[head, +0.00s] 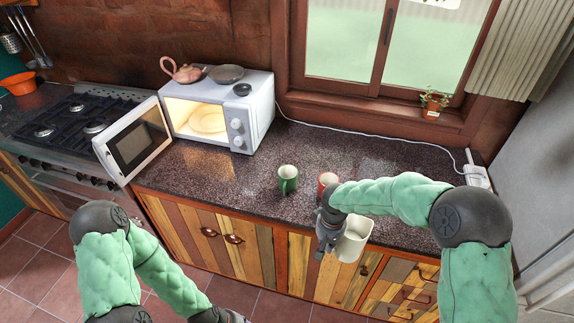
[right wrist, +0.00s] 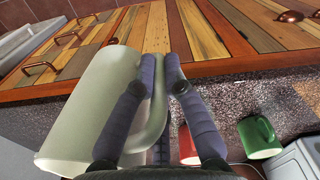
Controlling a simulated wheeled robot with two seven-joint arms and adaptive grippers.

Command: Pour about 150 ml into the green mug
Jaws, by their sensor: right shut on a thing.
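The green mug (head: 287,179) stands upright on the counter, left of a red mug (head: 327,183). In the right wrist view the green mug (right wrist: 259,137) is at the lower right, and part of the red mug (right wrist: 187,146) shows beside my fingers. My right gripper (head: 329,238) is shut on the handle of a pale cream pitcher (head: 354,240). It holds the pitcher in front of the counter edge, to the right of both mugs. The pitcher (right wrist: 95,105) fills the left of the wrist view. Its contents cannot be made out. My left gripper (head: 222,316) is mostly cut off at the bottom edge.
An open microwave (head: 258,112) with a plate inside stands left of the mugs; a pink teapot (head: 182,71) and dishes sit on top. A cable runs along the back to a white socket block (head: 476,176). The counter (head: 235,185) left of the green mug is clear.

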